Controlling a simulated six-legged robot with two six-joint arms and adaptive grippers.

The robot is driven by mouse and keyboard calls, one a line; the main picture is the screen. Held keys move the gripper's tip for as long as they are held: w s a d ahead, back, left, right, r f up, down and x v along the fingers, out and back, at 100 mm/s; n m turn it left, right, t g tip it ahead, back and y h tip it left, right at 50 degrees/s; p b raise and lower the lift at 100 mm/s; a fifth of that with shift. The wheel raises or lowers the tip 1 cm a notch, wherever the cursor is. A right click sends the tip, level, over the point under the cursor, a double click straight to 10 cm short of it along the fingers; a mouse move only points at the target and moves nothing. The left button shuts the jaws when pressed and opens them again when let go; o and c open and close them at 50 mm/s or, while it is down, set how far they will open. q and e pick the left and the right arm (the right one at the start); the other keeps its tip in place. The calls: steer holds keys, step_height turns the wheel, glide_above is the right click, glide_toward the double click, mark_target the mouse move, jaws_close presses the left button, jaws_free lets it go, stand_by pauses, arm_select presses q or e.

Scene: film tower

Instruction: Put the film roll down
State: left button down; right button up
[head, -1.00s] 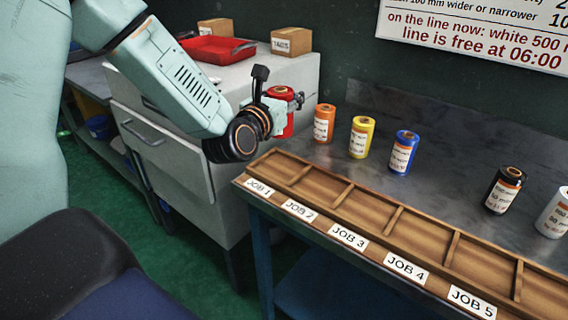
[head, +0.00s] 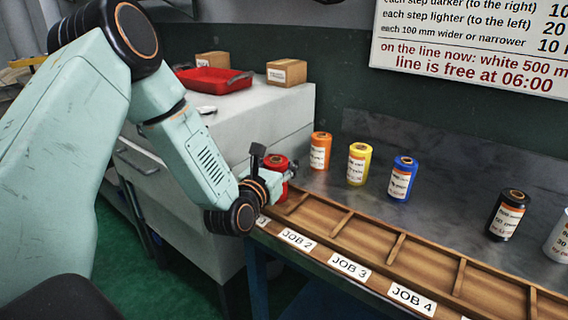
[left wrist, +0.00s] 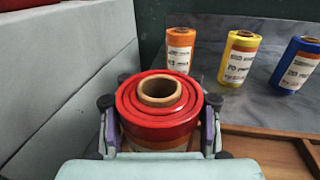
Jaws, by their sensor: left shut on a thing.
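A red film roll (head: 277,166) stands upright between the fingers of my left gripper (head: 272,174), at the left end of the metal table near the JOB 1 end of the wooden rack (head: 340,232). In the left wrist view the red roll (left wrist: 160,108) shows its ringed top and brown core, with the fingers of my left gripper (left wrist: 160,135) shut on both its sides. Its lower end is hidden, so I cannot tell whether it touches the table or rack. My right gripper is not in view.
Orange (head: 320,152), yellow (head: 359,164), blue (head: 402,180) and black (head: 507,214) rolls stand behind the rack; a white roll (head: 558,240) is at the right edge. A grey cabinet (head: 235,115) on the left bears a red tray (head: 213,80) and cardboard boxes (head: 286,72).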

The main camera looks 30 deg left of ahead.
arm_select(q)
steer(key=shift+s+r, duration=0.1)
steer(key=shift+s+b, duration=0.15)
steer(key=shift+b, duration=0.15)
steer(key=c, duration=1)
jaws_free()
steer(key=shift+w+f, duration=0.2)
steer(key=shift+f, duration=0.05)
steer(key=shift+c, duration=0.2)
steer(key=o, duration=0.4)
steer(key=shift+s+r, duration=0.15)
steer(key=shift+o, duration=0.2)
steer(key=shift+r+p, duration=0.15)
steer(key=shift+p, duration=0.15)
steer(key=s+p, duration=0.1)
steer(key=s, duration=0.3)
steer(key=s+d+p, duration=0.1)
steer(key=s, duration=0.3)
steer(key=s+p, duration=0.1)
steer(key=s, duration=0.3)
steer(key=shift+d, duration=0.25)
